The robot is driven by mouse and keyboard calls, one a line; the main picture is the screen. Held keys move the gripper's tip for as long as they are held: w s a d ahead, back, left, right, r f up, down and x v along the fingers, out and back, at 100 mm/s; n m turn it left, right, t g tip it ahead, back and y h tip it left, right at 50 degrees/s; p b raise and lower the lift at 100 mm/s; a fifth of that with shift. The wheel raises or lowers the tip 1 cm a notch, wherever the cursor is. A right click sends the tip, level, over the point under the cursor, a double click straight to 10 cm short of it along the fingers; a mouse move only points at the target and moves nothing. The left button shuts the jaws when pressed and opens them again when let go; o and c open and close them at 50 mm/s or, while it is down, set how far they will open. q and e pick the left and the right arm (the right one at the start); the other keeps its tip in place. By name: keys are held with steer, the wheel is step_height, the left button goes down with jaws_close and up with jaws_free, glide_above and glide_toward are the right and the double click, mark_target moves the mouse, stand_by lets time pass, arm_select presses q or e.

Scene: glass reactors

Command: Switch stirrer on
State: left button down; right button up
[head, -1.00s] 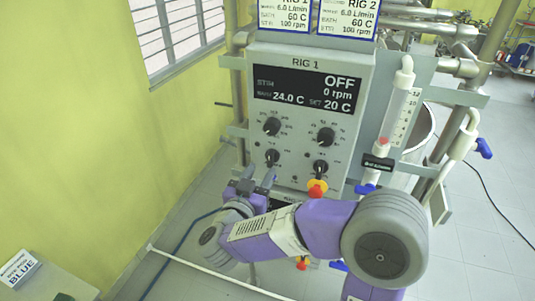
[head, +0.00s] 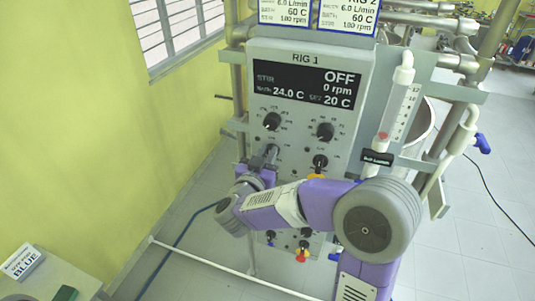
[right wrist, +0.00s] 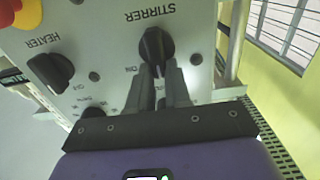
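The RIG 1 panel (head: 342,122) stands in front of me. Its display (head: 308,84) reads OFF, 0 rpm, 24.0 C and 20 C. The black stirrer knob (right wrist: 155,45), under the label STIRRER, is straight ahead of my right gripper in the right wrist view. In the head view my right gripper (head: 271,154) covers it. My right gripper (right wrist: 160,68) has its two fingers a little apart, with the tips at the near end of the knob. I cannot tell whether they touch it. My left gripper is not in view.
The heater knob (right wrist: 50,70) is beside the stirrer knob. A red and yellow button (right wrist: 22,10) shows at the corner of the right wrist view. A flow tube (head: 398,103) stands right of the panel. A yellow wall (head: 165,140) is on the left.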

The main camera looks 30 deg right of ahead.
jaws_close()
steer(key=shift+s+d+f+m+b, duration=0.2)
steer(key=shift+m+b, duration=1.8)
steer(key=shift+b, duration=0.3)
steer(key=shift+s+d+f+m+b, duration=0.15)
steer(key=shift+s+m+b, duration=0.1)
steer(key=shift+m+b, duration=1.9)
steer(key=shift+s+d+f+m+b, duration=0.2)
steer(key=shift+m+b, duration=1.65)
steer(key=shift+b, duration=0.55)
steer(key=o, duration=0.7)
jaws_free()
steer(key=shift+o, duration=0.2)
steer(key=v, duration=0.7)
steer(key=shift+s+a, duration=0.2)
